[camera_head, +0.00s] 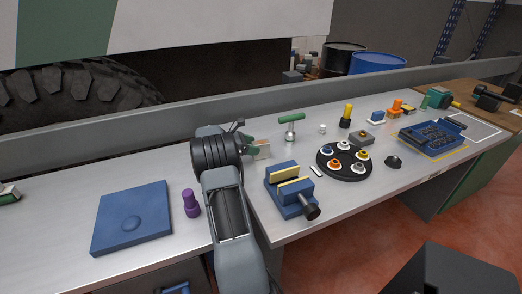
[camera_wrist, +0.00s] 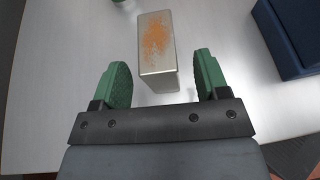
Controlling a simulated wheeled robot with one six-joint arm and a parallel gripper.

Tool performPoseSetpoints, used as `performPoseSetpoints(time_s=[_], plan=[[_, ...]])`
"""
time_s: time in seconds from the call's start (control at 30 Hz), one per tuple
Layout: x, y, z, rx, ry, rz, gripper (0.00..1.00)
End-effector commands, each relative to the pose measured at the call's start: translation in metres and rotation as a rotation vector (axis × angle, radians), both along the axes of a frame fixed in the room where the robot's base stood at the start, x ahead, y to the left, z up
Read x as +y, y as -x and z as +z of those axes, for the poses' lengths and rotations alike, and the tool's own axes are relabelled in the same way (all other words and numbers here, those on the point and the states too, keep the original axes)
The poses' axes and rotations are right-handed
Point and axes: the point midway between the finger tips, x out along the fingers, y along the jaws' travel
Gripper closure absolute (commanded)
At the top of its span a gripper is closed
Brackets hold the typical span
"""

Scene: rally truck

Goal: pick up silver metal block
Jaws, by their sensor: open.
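The silver metal block (camera_wrist: 157,55) has an orange, rust-like patch on its top. In the wrist view it lies on the bench just beyond and between my gripper's fingertips, apart from both green fingers. My gripper (camera_wrist: 160,78) is open with nothing between its pads. In the head view my arm hides most of the gripper (camera_head: 246,140), and part of the block (camera_head: 263,150) shows just to the right of it.
A blue vise (camera_head: 283,186) with yellow jaws stands right of my arm. A green-handled tool (camera_head: 291,121) stands behind. A round black tray (camera_head: 335,171) holds several coloured pieces. A purple piece (camera_head: 190,204) and a blue plate (camera_head: 132,218) are left of my arm.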

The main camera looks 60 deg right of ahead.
Motion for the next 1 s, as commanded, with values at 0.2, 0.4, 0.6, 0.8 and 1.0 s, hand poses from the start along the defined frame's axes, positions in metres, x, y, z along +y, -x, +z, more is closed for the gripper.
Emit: performPoseSetpoints(time_s=[0.2, 0.4, 0.6, 0.8, 1.0], plan=[[-0.02, 0.018, -0.011, 0.0, -0.001, -0.002, 0.32], [-0.022, 0.02, -0.013, 0.0, 0.0, 0.001, 0.32], [-0.022, 0.02, -0.013, 0.0, 0.0, 0.0, 0.46], [-0.022, 0.02, -0.013, 0.0, 0.0, 0.0, 0.65], [-0.022, 0.02, -0.013, -0.001, -0.001, 0.0, 0.85]])
